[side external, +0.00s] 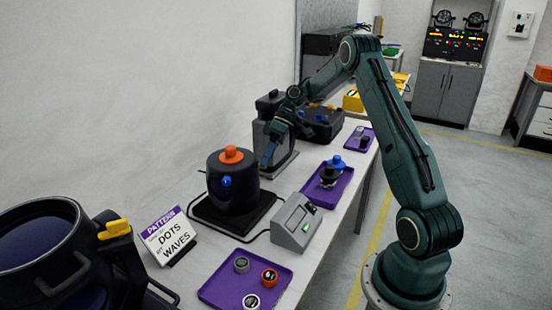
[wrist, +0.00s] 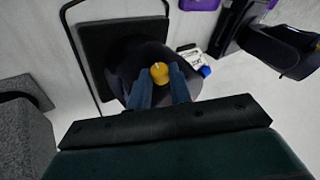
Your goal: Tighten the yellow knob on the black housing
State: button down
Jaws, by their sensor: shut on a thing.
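The black housing (side external: 224,192) is a round can on a flat black base, with an orange knob (side external: 231,155) on top and a blue knob (side external: 226,182) on its side. In the wrist view the dark housing (wrist: 128,60) fills the middle, with the yellow knob (wrist: 160,70) facing me. My gripper (side external: 266,164) reaches the housing's right side in the side view, where the yellow knob is hidden. In the wrist view my gripper (wrist: 160,82) has its blue fingers on either side of the yellow knob, shut on it.
A grey box with a green light (side external: 297,222) stands to the right of the base. Purple trays (side external: 225,292) hold small parts. A pattern sign (side external: 168,235) and a large dark can (side external: 45,260) stand at the front left. A tall dark unit (side external: 268,110) is behind my gripper.

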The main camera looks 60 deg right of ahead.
dwell(0.4)
jog(key=c, duration=1.3)
grip_release()
jog(key=shift+o, duration=0.2)
jog(key=shift+a+r, duration=0.1)
jog(key=shift+a+t+h, duration=0.1)
jog(key=shift+t+h, duration=0.2)
jog(key=shift+h, duration=0.4)
